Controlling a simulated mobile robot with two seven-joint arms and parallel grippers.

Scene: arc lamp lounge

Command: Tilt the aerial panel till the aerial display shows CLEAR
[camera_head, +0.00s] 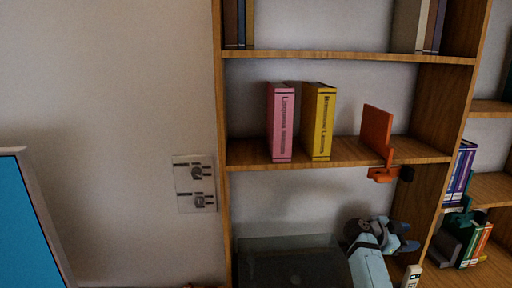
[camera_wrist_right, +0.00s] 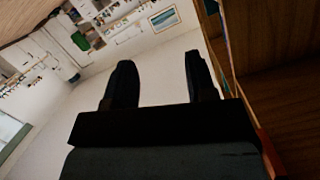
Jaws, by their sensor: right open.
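An orange panel (camera_head: 376,130), which looks like the aerial panel, stands upright and slightly turned on the middle shelf. An orange bracket with a dark knob (camera_head: 404,174) sits below it at the shelf's front edge. A small pale device (camera_head: 411,277) shows at the bottom edge, partly cut off; I cannot tell whether it is the aerial display, and no word is readable. My right gripper (camera_head: 408,238) is below the bracket, apart from it. In the right wrist view it is open (camera_wrist_right: 160,85), with nothing between its fingers. My left gripper is out of view.
A pink book (camera_head: 281,122) and a yellow book (camera_head: 319,121) stand left of the panel. Shelf boards (camera_head: 350,56) and uprights (camera_head: 222,150) surround my right arm's space. A dark glassy box (camera_head: 290,262) is at the bottom. A blue screen (camera_head: 25,225) is at far left.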

